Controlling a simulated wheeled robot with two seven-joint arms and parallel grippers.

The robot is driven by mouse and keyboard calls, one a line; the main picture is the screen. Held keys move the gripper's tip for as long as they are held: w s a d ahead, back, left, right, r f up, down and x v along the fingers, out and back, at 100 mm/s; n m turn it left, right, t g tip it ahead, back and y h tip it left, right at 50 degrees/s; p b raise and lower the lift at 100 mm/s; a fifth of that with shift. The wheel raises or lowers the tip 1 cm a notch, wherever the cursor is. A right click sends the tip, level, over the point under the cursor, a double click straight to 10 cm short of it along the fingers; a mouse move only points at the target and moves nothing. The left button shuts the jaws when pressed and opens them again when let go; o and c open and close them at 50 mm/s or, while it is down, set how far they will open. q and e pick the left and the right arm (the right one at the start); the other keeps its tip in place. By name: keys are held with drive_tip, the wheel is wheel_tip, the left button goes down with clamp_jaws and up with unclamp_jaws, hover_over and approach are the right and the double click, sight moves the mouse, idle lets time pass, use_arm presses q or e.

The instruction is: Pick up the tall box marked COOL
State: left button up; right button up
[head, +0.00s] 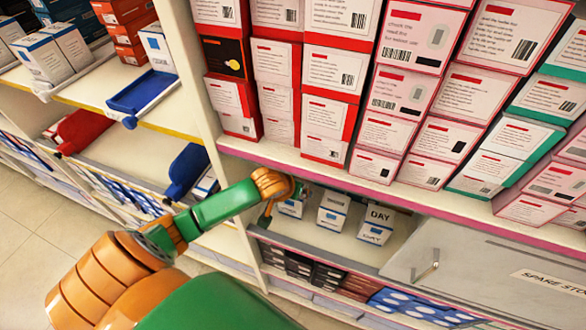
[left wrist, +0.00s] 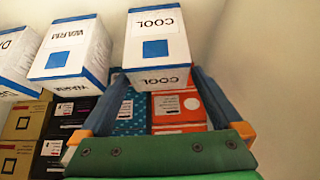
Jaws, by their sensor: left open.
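The tall white box marked COOL (left wrist: 156,45) has a blue square and blue edges. In the left wrist view it stands ahead of my left gripper (left wrist: 158,78), in line with the gap between the blue fingers. The fingers are open; I cannot tell whether their tips reach past its near face. In the head view my left gripper (head: 272,208) reaches into the low shelf bay beside a blue-and-white box (head: 291,208), probably the same one, partly hidden and its label unreadable. My right gripper is out of view.
A similar WARM box (left wrist: 72,55) stands close beside the COOL box, then a DAY box (head: 378,224). The shelf with red boxes (head: 325,118) hangs above the bay. Dark, blue and orange boxes (left wrist: 178,108) also show. A grey panel marked SPARE STO (head: 470,270) lies to the right.

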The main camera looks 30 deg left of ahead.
use_arm(q)
drive_tip(key=x, duration=0.4)
drive_tip(key=shift+w+f, duration=0.1)
drive_tip(key=shift+f, duration=0.2)
drive_tip(key=c, duration=1.2)
